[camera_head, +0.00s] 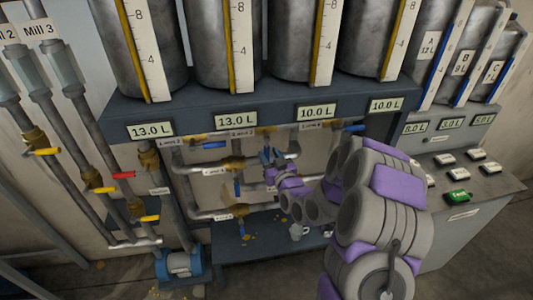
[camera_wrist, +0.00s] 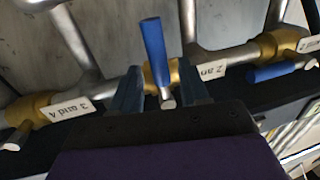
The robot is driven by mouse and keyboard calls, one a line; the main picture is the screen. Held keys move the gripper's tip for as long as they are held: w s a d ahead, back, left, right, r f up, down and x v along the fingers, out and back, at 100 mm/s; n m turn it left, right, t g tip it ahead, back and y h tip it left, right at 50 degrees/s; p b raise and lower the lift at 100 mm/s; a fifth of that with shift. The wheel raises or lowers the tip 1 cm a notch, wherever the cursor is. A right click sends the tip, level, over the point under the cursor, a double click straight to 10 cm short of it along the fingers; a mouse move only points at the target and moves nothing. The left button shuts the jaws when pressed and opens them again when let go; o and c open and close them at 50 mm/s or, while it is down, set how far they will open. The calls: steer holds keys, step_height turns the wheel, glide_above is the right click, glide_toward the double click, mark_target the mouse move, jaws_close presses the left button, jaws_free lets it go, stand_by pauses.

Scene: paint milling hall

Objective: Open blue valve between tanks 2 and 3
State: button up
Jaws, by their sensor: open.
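In the wrist view a blue valve lever (camera_wrist: 152,55) on a brass valve body (camera_wrist: 158,76) stands between the fingers of my gripper (camera_wrist: 160,85). The gripper is open, one finger on each side of the lever; I cannot tell whether either touches it. A label starting "2 an" (camera_wrist: 212,70) is on the pipe just right of this valve, its end hidden. A label "3 and 4" (camera_wrist: 68,110) is on the left. In the head view my gripper (camera_head: 273,164) is among the pipes under the tank shelf, and my arm hides part of them.
Another blue lever (camera_wrist: 280,72) is at the right in the wrist view. In the head view, several tanks (camera_head: 225,55) stand on the shelf, with readouts of 13.0, 13.0, 10.0 and 10.0 L. Mill pipes with yellow levers (camera_head: 47,151) stand left; a button panel (camera_head: 470,180) is right.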

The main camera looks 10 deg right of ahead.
steer(key=shift+w+a, duration=0.15)
steer(key=shift+w, duration=0.6)
steer(key=shift+w+a, duration=0.1)
steer(key=shift+w, duration=0.6)
jaws_close()
